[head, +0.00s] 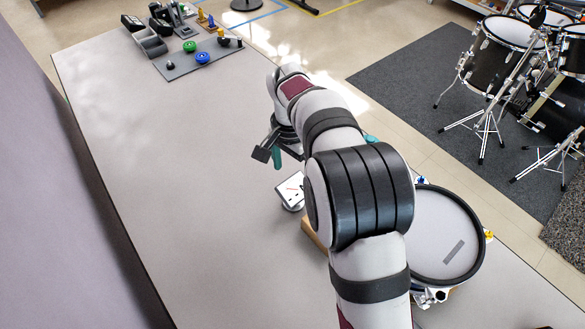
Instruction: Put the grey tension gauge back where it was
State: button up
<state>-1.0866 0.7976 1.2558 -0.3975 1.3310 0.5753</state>
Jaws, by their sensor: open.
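No thing in view is clearly the grey tension gauge; my arm hides part of the table. My gripper (275,155) is over the middle of the table, open, with dark fingers. A teal piece (277,159) shows right by the fingers; I cannot tell whether it touches them. A small white square device with dark markings (291,191) sits just below the gripper in the picture, partly behind my arm. A drum pad with a pale mesh head (437,222) stands at the right, and a flat grey strip (454,252) lies on its head.
A grey mat (181,70) at the far end holds a green disc (190,46), a blue disc (202,58) and small parts. A dark compartment tray (150,42) is beside it. A wooden edge (314,238) shows beside my arm. The table's left side is clear.

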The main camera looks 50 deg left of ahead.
jog(key=shift+r, duration=0.45)
jog(key=w+d+r+m, duration=0.1)
jog(key=d+r, duration=0.3)
jog(key=d, duration=0.4)
jog(key=w+d+r+m+y, duration=0.1)
jog(key=w+d+r, duration=0.15)
jog(key=d, duration=0.65)
jog(key=w+d+r+m, duration=0.1)
jog(key=d+r+m, duration=0.1)
jog(key=d+r, duration=0.45)
jog(key=s+d+f+m+y, duration=0.1)
jog(key=s+d+f+m, duration=0.2)
jog(key=s+d, duration=1.2)
jog(key=shift+d+f, duration=0.55)
